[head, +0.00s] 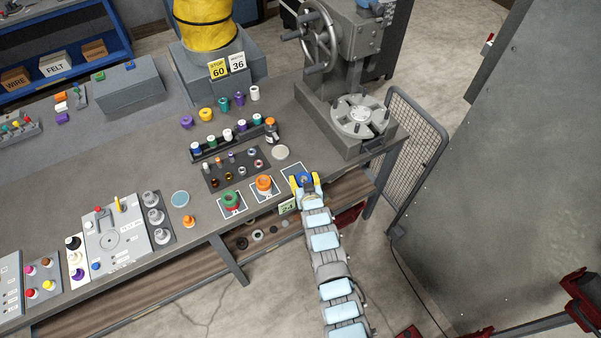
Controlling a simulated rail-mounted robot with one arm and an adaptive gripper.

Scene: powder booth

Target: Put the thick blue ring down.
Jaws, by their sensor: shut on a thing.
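My gripper (306,184) has yellow fingers and is at the front edge of the grey bench. It is shut on the thick blue ring (305,176), which shows as a small blue patch between the fingers. The gripper hides much of the ring. A dark, white-outlined square (291,170) lies at the gripper, partly covered by it. I cannot tell whether the ring touches the bench. To the left, an orange ring piece (264,184) and a green ring piece (230,200) stand on two similar squares.
A dark tray of small parts (213,182) and a rack of coloured bottles (206,152) stand behind the squares. A pale disc (280,153) lies nearby. A grey machine with a round table (361,118) stands at the right. A small sign (287,207) hangs at the front edge.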

